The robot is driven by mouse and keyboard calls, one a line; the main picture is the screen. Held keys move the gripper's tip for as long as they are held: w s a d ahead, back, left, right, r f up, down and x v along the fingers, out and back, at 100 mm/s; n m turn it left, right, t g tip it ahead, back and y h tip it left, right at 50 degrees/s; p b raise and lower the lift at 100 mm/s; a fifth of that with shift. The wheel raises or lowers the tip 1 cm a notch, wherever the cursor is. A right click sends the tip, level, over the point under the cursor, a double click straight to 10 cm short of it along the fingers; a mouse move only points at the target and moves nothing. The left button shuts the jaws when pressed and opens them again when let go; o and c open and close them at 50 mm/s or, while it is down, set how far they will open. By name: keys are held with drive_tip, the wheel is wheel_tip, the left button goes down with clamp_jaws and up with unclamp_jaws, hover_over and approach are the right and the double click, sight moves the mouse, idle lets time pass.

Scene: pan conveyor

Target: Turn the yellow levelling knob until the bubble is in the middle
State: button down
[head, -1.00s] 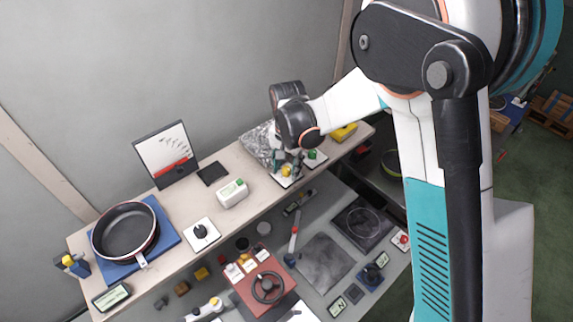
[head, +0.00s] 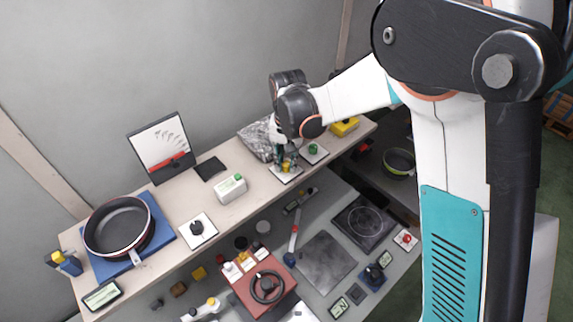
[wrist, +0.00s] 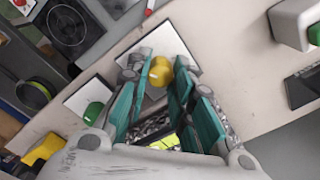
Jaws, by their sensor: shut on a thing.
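The yellow knob (head: 286,168) stands on a white square plate (head: 273,170) near the right part of the bench. In the wrist view the knob (wrist: 160,72) lies between the fingertips of my gripper (wrist: 158,68). The green-padded fingers are shut on it, one on each side. In the head view my gripper (head: 286,163) points down onto the knob from above. I cannot make out a bubble in either view. A yellow-green patch (wrist: 163,142) shows between the finger bases, partly hidden, and I cannot tell what it is.
A green knob (head: 313,148) on its own plate stands close to the right. A white box with a green button (head: 231,189) stands to the left. Farther left are a gauge board (head: 160,148), a black knob (head: 197,228) and a pan (head: 118,228). A lower shelf holds more controls.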

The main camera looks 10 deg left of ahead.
sight(287, 163)
drive_tip(key=c, duration=1.4)
unclamp_jaws()
drive_tip(key=shift+o, duration=0.2)
drive_tip(key=shift+r, duration=0.15)
wheel_tip(287, 163, up, 12)
drive_tip(key=shift+d, duration=0.15)
